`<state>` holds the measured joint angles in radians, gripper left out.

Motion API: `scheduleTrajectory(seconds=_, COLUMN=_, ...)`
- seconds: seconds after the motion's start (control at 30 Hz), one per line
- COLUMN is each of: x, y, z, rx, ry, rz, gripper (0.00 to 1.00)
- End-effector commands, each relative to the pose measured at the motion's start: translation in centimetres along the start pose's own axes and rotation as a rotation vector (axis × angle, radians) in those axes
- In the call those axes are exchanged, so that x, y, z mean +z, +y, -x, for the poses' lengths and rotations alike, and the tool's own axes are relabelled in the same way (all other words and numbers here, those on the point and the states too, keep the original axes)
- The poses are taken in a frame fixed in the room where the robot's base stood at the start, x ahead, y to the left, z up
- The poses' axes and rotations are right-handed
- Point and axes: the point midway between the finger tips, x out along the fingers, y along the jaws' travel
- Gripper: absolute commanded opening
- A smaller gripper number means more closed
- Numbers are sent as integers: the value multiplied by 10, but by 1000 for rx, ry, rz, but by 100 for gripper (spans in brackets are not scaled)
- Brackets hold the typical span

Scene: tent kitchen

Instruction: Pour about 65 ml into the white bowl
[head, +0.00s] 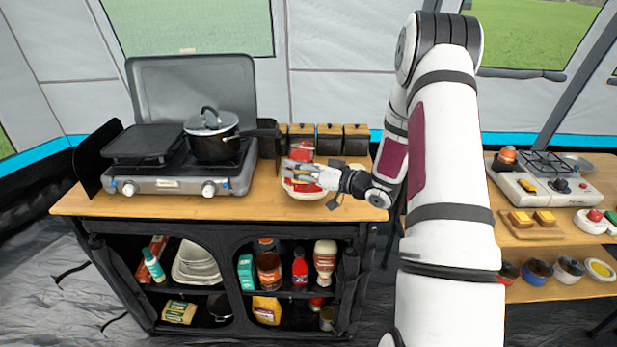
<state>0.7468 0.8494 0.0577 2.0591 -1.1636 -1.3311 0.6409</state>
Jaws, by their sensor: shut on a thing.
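The white bowl (312,195) stands on the wooden counter top to the right of the stove, with only part of its rim and side showing. My gripper (292,170) is over the bowl, shut on a red object (302,149). Red shows both above and below the fingers. The fingers hide the middle of the red object, so its shape and tilt are hard to tell. I cannot tell whether the lower red is the same object or something in the bowl. No stream of liquid can be made out.
A camp stove (180,175) with a lidded black pot (212,140) stands on the left of the counter (240,205). Several dark canisters with wooden lids (328,140) stand behind the bowl. A second table (520,235) with food and a burner is at the right.

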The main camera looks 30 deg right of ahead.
Motion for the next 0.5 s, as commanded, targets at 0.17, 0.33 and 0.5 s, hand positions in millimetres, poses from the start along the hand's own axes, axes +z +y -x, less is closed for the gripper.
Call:
scheduleTrajectory(seconds=0.17, x=4, y=-7, z=1, rx=0, ry=26, rz=94, gripper=6)
scheduleTrajectory(seconds=0.33, x=6, y=-9, z=1, rx=0, ry=36, rz=140, gripper=6)
scheduleTrajectory(seconds=0.5, x=6, y=-9, z=1, rx=0, ry=38, rz=147, gripper=6)
